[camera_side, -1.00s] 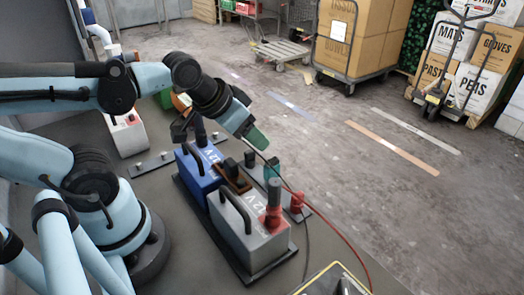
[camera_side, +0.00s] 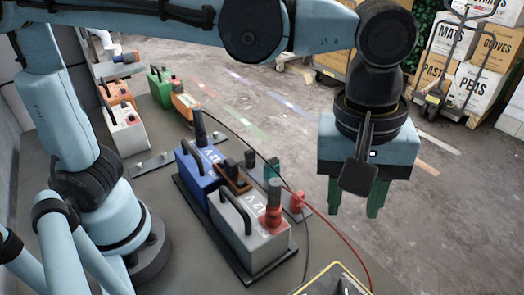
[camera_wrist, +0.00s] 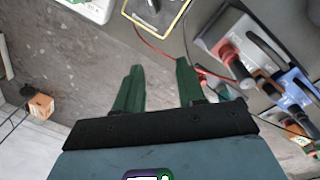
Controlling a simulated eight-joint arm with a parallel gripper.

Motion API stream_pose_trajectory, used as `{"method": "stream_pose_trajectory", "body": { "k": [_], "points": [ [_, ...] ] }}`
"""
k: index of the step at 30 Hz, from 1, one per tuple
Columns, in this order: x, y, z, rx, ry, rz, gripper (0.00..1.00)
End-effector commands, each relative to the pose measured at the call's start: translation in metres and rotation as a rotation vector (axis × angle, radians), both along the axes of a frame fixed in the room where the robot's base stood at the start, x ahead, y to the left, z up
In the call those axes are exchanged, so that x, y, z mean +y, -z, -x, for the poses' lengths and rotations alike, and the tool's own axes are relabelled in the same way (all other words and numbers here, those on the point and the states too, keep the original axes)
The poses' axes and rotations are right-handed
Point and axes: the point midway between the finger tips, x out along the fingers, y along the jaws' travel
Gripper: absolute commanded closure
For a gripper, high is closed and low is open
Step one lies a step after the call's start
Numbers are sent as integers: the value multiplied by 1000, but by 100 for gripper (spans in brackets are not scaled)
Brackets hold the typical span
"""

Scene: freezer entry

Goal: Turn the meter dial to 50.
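The meter (camera_side: 322,279), a dark box with a yellow edge, is cut off by the bottom of the side view. It also shows at the top of the wrist view (camera_wrist: 179,20), where a dark part on its face is cut off by the frame edge. I cannot read the dial or its setting. My gripper (camera_side: 355,203) has two green fingers pointing down, clearly apart with nothing between them. They also show apart in the wrist view (camera_wrist: 159,68). In the side view the gripper appears above and to the right of the meter, not touching it.
A blue battery (camera_side: 197,177) and a grey battery (camera_side: 252,240) stand on a dark tray left of my gripper, with red and black terminals. A red cable (camera_side: 335,236) and a dark cable run toward the meter. Smaller boxes stand farther back. Carts with cartons stand beyond.

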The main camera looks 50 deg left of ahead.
Motion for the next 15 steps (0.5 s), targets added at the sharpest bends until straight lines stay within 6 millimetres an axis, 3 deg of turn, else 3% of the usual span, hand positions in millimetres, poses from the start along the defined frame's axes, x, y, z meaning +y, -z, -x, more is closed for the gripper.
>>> {"method": "stream_pose_trajectory", "body": {
  "k": [1,6,11,15],
  "points": [
    [-17,-1,8,22,-27,-15,61],
    [-44,-1,26,66,-119,-54,61],
    [-49,3,29,73,-142,-63,61],
    [-48,17,29,73,-143,-62,61]
  ]
}}
